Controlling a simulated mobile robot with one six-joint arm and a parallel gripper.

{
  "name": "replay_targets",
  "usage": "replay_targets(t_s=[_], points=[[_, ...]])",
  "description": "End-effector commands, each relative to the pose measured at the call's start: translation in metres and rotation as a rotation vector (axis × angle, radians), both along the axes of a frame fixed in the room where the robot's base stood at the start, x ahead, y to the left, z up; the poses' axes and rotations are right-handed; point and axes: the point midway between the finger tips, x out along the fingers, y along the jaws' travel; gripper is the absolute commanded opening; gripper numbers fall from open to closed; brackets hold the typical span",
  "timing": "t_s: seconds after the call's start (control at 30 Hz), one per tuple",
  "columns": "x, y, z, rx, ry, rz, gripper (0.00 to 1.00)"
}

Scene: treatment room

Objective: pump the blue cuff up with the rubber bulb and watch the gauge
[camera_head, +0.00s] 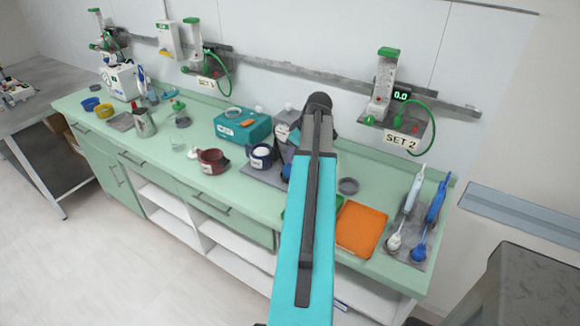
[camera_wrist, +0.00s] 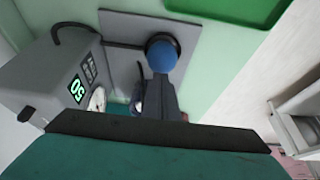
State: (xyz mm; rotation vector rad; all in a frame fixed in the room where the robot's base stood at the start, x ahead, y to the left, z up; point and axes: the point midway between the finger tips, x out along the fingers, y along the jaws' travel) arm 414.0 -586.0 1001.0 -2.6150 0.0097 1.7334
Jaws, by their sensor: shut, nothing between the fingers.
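The dark blue cuff (camera_head: 262,162) stands on the bench around a white rounded form, left of my arm. The blue rubber bulb (camera_wrist: 162,54) sits on a grey plate (camera_wrist: 120,27) in the wrist view. My gripper (camera_wrist: 160,80) is shut, its fingers over the bulb's near side; I cannot tell whether they press it. A grey box with a green display (camera_wrist: 77,91) reads about 50, turned in the picture. A round white dial (camera_wrist: 97,99) beside it is partly hidden, its needle unreadable.
The SET 2 wall unit (camera_head: 384,88) shows 0.0.

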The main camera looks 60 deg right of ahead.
Motion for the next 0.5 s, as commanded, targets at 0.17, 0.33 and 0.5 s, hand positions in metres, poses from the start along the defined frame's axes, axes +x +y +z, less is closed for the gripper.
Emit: replay_targets(t_s=[0.17, 0.33, 0.5], points=[[0.0, 0.0, -0.001, 0.0, 0.0, 0.0, 0.0], [0.0, 0.0, -0.006, 0.0, 0.0, 0.0, 0.0], [0.0, 0.0, -0.012, 0.0, 0.0, 0.0, 0.0]])
